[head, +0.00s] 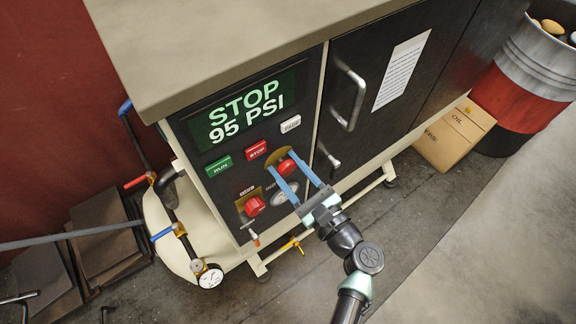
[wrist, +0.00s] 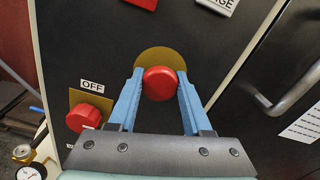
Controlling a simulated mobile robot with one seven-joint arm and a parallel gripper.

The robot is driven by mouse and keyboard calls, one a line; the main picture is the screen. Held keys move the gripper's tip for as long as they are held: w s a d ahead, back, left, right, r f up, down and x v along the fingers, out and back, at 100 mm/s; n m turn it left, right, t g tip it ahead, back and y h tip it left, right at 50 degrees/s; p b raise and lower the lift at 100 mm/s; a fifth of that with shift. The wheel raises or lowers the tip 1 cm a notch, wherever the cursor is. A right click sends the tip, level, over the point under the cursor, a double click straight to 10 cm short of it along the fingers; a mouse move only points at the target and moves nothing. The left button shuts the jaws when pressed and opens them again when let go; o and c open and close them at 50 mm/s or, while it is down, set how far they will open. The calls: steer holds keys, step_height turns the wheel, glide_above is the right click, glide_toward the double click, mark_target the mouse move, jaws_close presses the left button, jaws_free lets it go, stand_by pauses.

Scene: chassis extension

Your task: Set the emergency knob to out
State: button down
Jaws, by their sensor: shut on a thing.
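The emergency knob is a round red button (head: 287,167) on a yellow round plate, on the dark control panel below the display. In the wrist view the red knob (wrist: 160,83) sits between my two blue fingers, with the yellow plate (wrist: 162,56) behind it. My gripper (head: 280,160) is shut on the knob, one finger on each side; it also shows in the wrist view (wrist: 160,73). Whether the knob is pushed in or out cannot be told.
A second red knob (head: 254,206) on a yellow plate, marked OFF, is to the left. A green RUN button (head: 219,167) and red STOP button (head: 256,150) are above. The display (head: 243,110) reads STOP 95 PSI. A cabinet door handle (head: 350,95) is to the right.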

stand_by(0.3)
steer(key=shift+v, duration=0.9)
steer(key=c, duration=0.7)
jaws_free()
steer(key=o, duration=0.4)
steer(key=b+v, duration=0.3)
steer(key=v, duration=1)
